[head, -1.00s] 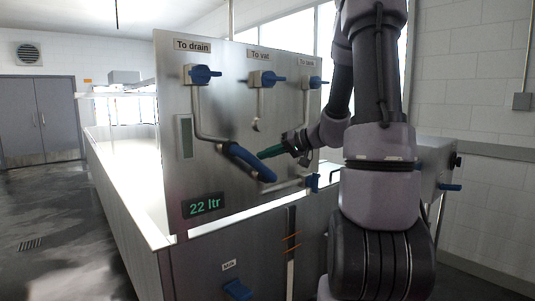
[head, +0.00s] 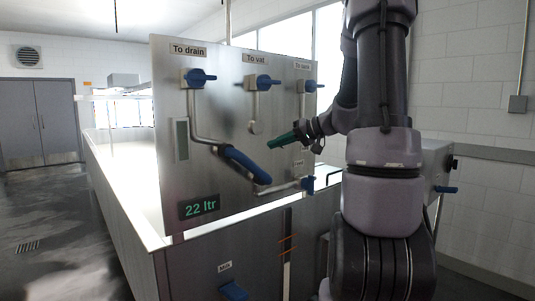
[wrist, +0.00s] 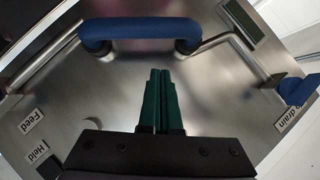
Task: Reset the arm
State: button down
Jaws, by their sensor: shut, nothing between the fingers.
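My gripper (head: 283,140) has green fingers, which are shut together with nothing between them. In the head view it is in front of the steel panel (head: 225,115), to the right of the blue hose (head: 244,165) and above it, apart from it. In the wrist view the closed fingers (wrist: 160,98) point toward the blue hose (wrist: 140,28), with a gap between them. The hose joins two bent steel pipes on the panel. My arm stands at the right of the head view and hides part of the panel's right side.
Blue valve handles sit under the labels To drain (head: 201,77), To vat (head: 263,82) and a third at right (head: 304,86). A lower blue valve (head: 308,184) is near the panel's right edge. A display (head: 199,207) reads 22 ltr. A long steel vat (head: 108,185) runs left.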

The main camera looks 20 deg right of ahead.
jog(key=v, duration=0.7)
jog(key=s+a+g+h, duration=0.2)
jog(key=s+a+g, duration=0.2)
jog(key=s+a, duration=0.5)
jog(key=s+a+r+m+t+h, duration=0.1)
jog(key=s+a+h, duration=0.1)
jog(key=s, duration=0.3)
jog(key=s+a+m+h, duration=0.1)
jog(key=s+m+h, duration=0.1)
jog(key=s, duration=0.3)
jog(key=shift+s+a+r+t+h, duration=0.3)
jog(key=shift+a+r+t+h, duration=0.1)
jog(key=shift+h, duration=0.4)
